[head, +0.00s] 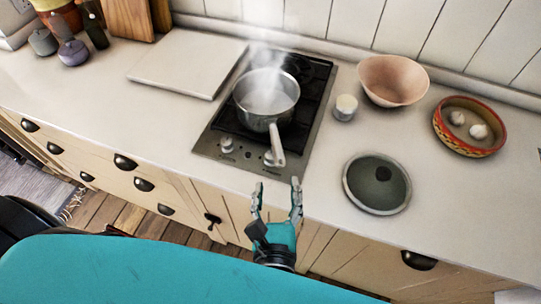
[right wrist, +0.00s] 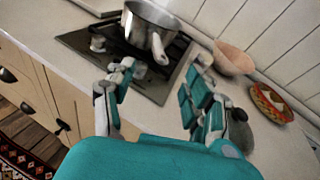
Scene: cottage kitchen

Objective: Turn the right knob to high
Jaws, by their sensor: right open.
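The right knob (head: 269,158) is a small silver knob on the front strip of the hob (head: 205,145), partly beside the pot handle. The left knob (head: 227,145) sits to its left and also shows in the right wrist view (right wrist: 97,43). A steaming steel pot (head: 266,92) stands on the hob, its handle reaching over the front edge near the right knob. My right gripper (head: 277,190) is open and empty, just in front of the counter edge below the right knob. In the right wrist view its fingers (right wrist: 155,85) are spread wide. My left gripper is not in view.
A grey-green lid (head: 377,184) lies on the counter right of the hob. A small pale jar (head: 345,107), a pink bowl (head: 393,80) and a patterned dish (head: 470,126) with pale bulbs stand behind it. A white board (head: 188,63) lies left of the hob.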

